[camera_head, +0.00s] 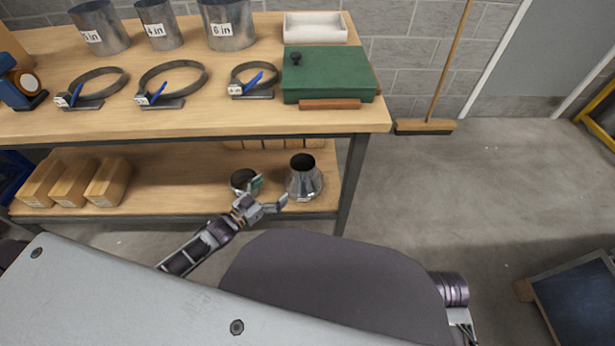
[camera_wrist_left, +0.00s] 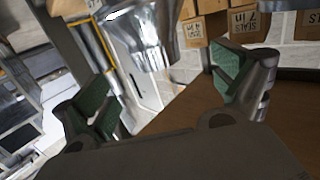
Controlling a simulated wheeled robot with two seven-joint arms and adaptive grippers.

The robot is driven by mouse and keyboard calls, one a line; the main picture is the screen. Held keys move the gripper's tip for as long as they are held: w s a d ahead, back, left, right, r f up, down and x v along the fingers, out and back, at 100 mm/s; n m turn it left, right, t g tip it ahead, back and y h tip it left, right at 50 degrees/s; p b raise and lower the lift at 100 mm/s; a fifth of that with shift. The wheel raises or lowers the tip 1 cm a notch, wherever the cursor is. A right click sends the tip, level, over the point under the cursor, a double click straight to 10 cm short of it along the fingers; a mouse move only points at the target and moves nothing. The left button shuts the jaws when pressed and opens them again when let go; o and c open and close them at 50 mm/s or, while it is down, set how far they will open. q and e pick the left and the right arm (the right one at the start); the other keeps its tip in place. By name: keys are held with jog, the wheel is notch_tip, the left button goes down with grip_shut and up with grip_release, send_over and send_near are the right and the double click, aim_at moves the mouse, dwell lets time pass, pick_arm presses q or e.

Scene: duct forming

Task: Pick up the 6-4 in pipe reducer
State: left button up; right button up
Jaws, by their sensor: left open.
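A silver cone-shaped pipe reducer (camera_head: 304,180) stands upright on the lower shelf near its right end, narrow end up. Its small label is too small to read. A second, smaller metal piece (camera_head: 243,179) stands to its left, partly hidden by my gripper. My left gripper (camera_head: 269,194) is open and empty at the shelf's front, just left of and in front of the larger reducer. In the left wrist view a shiny metal reducer (camera_wrist_left: 146,32) lies ahead, beyond the open green-padded fingers (camera_wrist_left: 160,88). My right gripper is not in view.
The workbench top (camera_head: 230,117) overhangs the lower shelf (camera_head: 170,185); a dark table leg (camera_head: 352,180) stands right of the reducer. Cardboard boxes (camera_wrist_left: 205,28) sit behind it.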

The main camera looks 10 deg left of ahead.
aim_at(295, 170)
pick_arm(q)
jog(key=shift+w+d+r+m+h, duration=0.15)
jog(key=shift+d+r+m+h, duration=0.25)
jog(key=shift+h, duration=0.2)
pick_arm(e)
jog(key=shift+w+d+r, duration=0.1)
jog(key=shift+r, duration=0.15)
pick_arm(q)
jog(key=shift+a, duration=0.1)
jog(key=shift+b+x, duration=0.85)
jog(key=shift+x, duration=1.45)
jog(key=shift+b+x, duration=0.3)
jog(key=shift+x, duration=0.75)
jog(key=shift+w+d+r, duration=0.15)
jog(key=shift+w+d, duration=0.15)
jog(key=shift+w, duration=0.25)
jog(key=shift+w+d, duration=0.2)
jog(key=shift+w, duration=0.1)
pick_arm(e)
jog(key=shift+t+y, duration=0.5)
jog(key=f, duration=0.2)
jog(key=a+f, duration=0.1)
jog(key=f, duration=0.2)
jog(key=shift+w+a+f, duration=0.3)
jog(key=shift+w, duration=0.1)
pick_arm(q)
jog(key=shift+w+b, duration=0.15)
jog(key=shift+b, duration=0.2)
